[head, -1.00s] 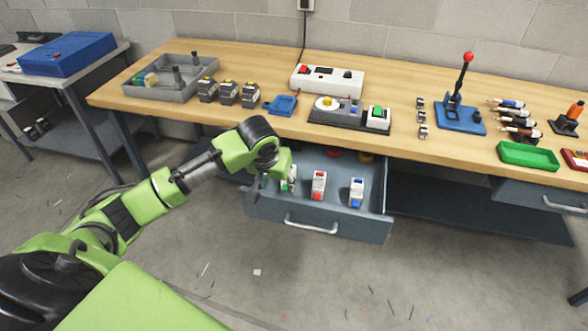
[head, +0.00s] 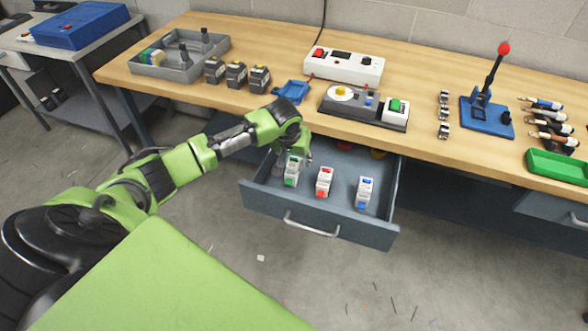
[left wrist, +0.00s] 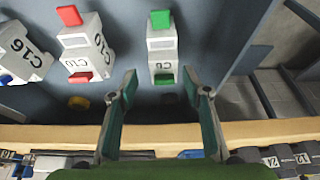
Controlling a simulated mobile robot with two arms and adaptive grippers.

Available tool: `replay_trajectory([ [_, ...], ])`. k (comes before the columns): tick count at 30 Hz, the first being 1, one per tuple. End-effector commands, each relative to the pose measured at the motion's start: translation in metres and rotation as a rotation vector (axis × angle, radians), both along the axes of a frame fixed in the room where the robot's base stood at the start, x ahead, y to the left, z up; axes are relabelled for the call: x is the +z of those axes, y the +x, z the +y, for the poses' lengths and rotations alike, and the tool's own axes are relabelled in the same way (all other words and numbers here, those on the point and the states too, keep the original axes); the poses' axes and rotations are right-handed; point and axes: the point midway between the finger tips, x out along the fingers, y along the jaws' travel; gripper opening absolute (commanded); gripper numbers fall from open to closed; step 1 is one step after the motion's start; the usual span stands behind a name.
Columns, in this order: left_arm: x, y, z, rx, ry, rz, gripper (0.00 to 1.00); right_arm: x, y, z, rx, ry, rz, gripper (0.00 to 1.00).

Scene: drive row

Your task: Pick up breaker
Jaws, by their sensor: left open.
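Three white breakers stand in the open drawer (head: 335,215). The green-marked breaker (head: 291,172) is leftmost, the red-marked breaker (head: 325,182) is in the middle and the blue-marked breaker (head: 365,191) is on the right. My left gripper (head: 300,158) is open just behind and above the green-marked breaker. In the left wrist view, my open fingers (left wrist: 160,84) point at the green-marked breaker (left wrist: 163,50), which lies just beyond their tips, between their lines. The red-marked breaker (left wrist: 86,50) and blue-marked breaker (left wrist: 22,50) are farther left. My right gripper is out of view.
The workbench (head: 215,100) overhangs the drawer's back. On it stand several dark blocks (head: 236,75), a grey tray (head: 182,70), a control box (head: 365,107) and a blue lever stand (head: 486,117).

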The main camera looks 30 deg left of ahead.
Motion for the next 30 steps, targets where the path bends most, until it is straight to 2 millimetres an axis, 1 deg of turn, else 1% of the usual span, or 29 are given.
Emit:
replay_trajectory([
  [5,-0.008,0.003,0.002,0.0,0.0,0.001,0.44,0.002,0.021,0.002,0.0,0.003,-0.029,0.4],
  [8,-0.02,0.005,0.005,0.002,0.001,0.002,0.44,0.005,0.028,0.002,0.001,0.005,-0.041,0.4],
  [12,-0.038,0.011,0.009,0.0,-0.001,0.002,0.44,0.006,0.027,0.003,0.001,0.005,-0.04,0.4],
  [15,-0.047,0.015,0.01,0.0,0.0,0.001,0.44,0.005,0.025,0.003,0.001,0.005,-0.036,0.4],
  [19,-0.052,0.017,0.011,0.0,0.0,0.0,0.44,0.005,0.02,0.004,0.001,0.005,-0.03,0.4],
  [25,-0.052,0.017,0.011,-0.001,0.0,0.0,0.44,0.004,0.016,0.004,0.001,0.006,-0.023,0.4],
  [26,-0.052,0.017,0.011,-0.001,0.0,0.0,0.42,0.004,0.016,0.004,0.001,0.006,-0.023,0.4],
  [27,-0.052,0.017,0.011,-0.001,0.0,0.0,0.31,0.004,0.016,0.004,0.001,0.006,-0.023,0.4],
  [29,-0.052,0.017,0.011,-0.001,0.0,0.0,0.16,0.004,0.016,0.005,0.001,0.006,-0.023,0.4],
  [30,-0.052,0.017,0.011,-0.001,0.0,0.0,0.06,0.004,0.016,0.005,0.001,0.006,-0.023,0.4],
])
